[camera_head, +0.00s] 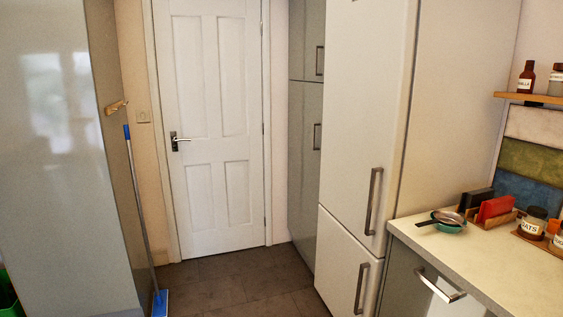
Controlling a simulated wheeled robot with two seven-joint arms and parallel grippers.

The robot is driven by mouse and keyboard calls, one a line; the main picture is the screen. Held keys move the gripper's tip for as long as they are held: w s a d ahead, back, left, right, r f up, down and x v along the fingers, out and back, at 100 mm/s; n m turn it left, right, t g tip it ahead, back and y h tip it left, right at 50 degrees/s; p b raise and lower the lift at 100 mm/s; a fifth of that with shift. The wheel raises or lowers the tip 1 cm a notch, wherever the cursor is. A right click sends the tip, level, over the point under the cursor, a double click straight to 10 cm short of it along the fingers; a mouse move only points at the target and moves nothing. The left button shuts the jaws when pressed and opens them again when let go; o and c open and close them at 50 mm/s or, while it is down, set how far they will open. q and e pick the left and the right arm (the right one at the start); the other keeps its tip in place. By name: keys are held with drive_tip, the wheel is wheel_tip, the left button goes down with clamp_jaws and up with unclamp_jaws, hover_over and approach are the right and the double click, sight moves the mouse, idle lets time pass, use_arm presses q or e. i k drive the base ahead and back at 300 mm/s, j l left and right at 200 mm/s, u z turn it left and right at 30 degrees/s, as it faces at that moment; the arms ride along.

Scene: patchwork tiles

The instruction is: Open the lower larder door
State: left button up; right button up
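A tall narrow grey-green cabinet, which looks like the larder, stands at the back between the white room door and the white fridge-freezer. Its lower door (304,180) appears shut and has a vertical bar handle (317,136) near its top right. Its shorter upper door (306,40) also appears shut, with its own handle (320,60). The fridge-freezer hides the right part of the lower door toward the floor. Neither of my grippers shows in the head view.
The fridge-freezer (365,110) stands at the right, in front of the cabinet. A counter (490,255) with jars and a small pan is further right. A blue mop (140,200) leans at left by a tall glossy panel (60,150). Dark floor tiles (235,280) between are clear.

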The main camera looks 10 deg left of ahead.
sight(305, 99)
drive_tip(key=u, duration=0.35)
drive_tip(key=i+z, duration=0.2)
drive_tip(key=i, duration=0.6)
drive_tip(key=i+j+z, duration=0.2)
drive_tip(key=i, duration=0.6)
